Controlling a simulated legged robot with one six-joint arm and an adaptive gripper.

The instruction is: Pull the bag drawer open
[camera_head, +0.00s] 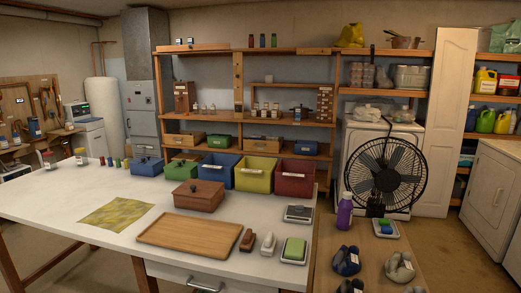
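A light-coloured drawer front (178,275) sits beneath the front edge of the white table, at the bottom of the view. A metal bar handle (205,288) is on it, close to the lower picture edge. The drawer front looks flush under the tabletop; its lower part is cut off and its inside is hidden. No bag is visible at it, and I cannot read any label. My gripper is not in view.
A lower wooden surface with a purple bottle (344,214) stands right. Floor (455,250) shows further right.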

